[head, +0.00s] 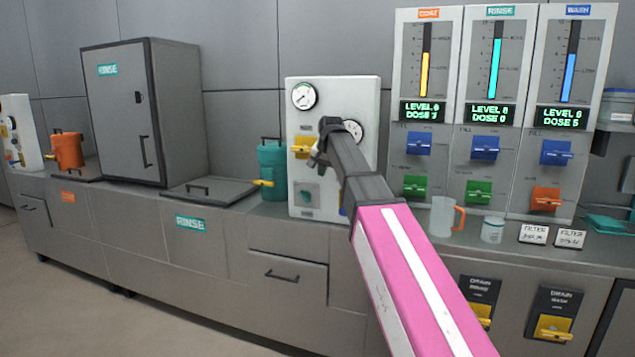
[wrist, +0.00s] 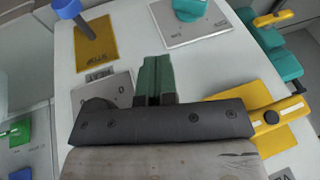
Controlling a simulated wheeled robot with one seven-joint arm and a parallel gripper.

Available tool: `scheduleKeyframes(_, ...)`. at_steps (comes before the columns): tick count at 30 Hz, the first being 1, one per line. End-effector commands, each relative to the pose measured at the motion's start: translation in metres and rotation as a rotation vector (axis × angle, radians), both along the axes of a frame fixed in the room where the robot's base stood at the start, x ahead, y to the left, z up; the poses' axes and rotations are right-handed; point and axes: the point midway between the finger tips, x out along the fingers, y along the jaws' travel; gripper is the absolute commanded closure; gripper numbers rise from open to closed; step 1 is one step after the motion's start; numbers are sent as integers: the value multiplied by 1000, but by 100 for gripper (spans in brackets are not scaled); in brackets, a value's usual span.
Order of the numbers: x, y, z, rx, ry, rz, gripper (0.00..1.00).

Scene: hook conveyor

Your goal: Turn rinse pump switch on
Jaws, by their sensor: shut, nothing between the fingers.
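A white pump panel (head: 332,93) stands on the counter in the head view. A teal knob on a grey plate (head: 306,194) is low on its left side; the same teal knob (wrist: 190,8) shows at the top edge of the wrist view. Its label is too small to read, so I cannot confirm it is the rinse pump switch. A yellow lever (head: 300,148) is above it and also shows in the wrist view (wrist: 280,113). My gripper (head: 318,158) is shut and empty in front of the panel, with its green fingertips (wrist: 155,62) between lever and knob. Contact cannot be told.
A teal tank (head: 272,170) with a yellow tap stands left of the panel. A blue knob (wrist: 66,8) sits on the panel's other side. A jug (head: 442,216) and white tub (head: 493,230) stand right, below the dosing columns (head: 487,117). The floor at left is clear.

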Motion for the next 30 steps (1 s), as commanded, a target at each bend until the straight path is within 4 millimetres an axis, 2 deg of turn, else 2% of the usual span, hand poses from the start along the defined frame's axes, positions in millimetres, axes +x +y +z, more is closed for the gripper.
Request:
scheduleKeyframes(16, 35, 14, -85, -1, 3, 1, 100)
scheduleKeyframes(22, 41, 32, -103, -1, 1, 1, 100)
scheduleKeyframes(30, 43, 40, -110, -1, 1, 1, 100)
